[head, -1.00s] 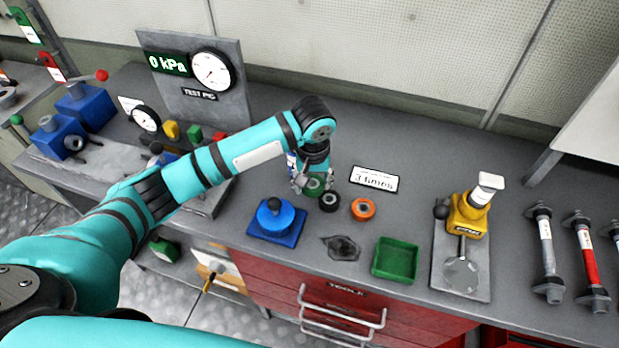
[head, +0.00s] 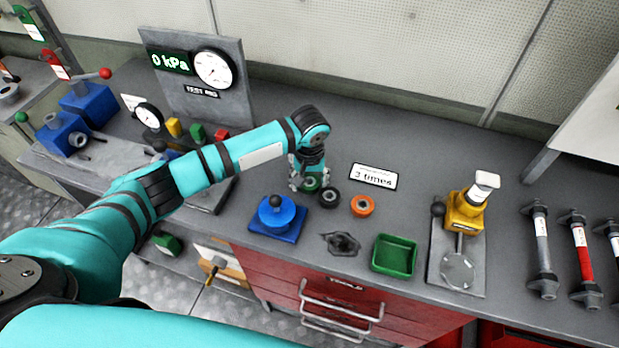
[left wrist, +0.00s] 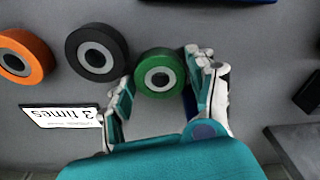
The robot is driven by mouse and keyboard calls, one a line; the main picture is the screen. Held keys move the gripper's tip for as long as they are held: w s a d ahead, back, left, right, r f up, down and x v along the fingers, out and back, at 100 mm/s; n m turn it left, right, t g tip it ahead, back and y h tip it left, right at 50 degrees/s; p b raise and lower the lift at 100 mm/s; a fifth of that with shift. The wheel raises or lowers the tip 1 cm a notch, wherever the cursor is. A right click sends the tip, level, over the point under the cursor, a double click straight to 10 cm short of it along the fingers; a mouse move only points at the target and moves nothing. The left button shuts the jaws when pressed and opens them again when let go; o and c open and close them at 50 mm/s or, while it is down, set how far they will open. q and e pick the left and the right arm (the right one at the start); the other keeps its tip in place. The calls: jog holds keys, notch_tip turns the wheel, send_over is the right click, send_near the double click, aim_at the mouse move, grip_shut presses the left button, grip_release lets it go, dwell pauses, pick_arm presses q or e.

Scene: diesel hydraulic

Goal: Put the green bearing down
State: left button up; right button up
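The green bearing (left wrist: 160,73) is a ring with a pale centre, seen between the two fingers of my left gripper (left wrist: 160,75) in the left wrist view. The fingertips are at its two sides and appear to touch it. In the head view my left gripper (head: 309,184) points down at the bench, with the green bearing (head: 311,184) low between its fingers, at about bench level. Whether its underside touches the bench is hard to see. A black bearing (head: 330,197) and an orange bearing (head: 361,205) lie to its right. My right gripper is not in view.
A "3 times" sign (head: 374,176) lies behind the bearings. A blue fixture (head: 277,218) stands to the front left, a green tray (head: 394,256) to the front right, and a yellow press (head: 464,212) further right. Free bench lies behind the sign.

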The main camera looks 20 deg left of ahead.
pick_arm(q)
jog(key=shift+o, duration=1.1)
